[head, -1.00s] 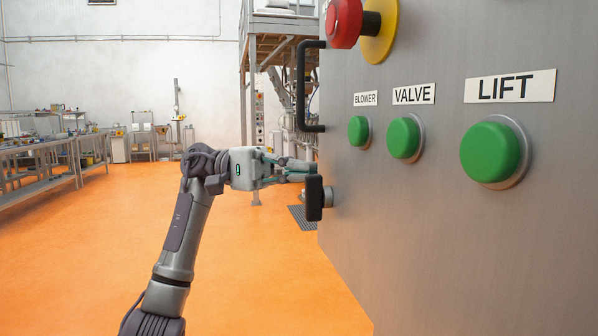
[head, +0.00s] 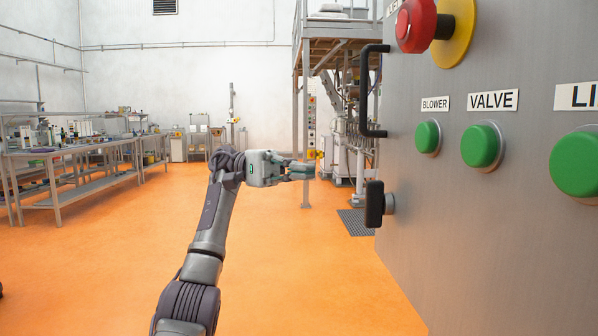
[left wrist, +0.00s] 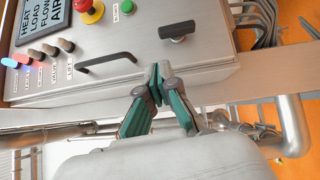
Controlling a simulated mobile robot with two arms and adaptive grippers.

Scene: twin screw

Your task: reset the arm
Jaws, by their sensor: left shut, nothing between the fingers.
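My left gripper (head: 312,170) is shut and empty in the head view. It points right and stands apart from the control panel (head: 480,250), with a gap between its fingertips and the black latch handle (head: 375,204). In the left wrist view its closed fingers (left wrist: 156,84) show in front of the panel's lower edge. The latch handle (left wrist: 177,30) is up and to the right of them there. My right gripper is not in view.
The panel carries a red emergency button (head: 416,24), green BLOWER (head: 427,137) and VALVE (head: 481,146) buttons, and a black bar handle (head: 366,90). Workbenches (head: 80,155) stand at the far left. A metal frame (head: 305,100) stands behind. The orange floor (head: 300,270) between is clear.

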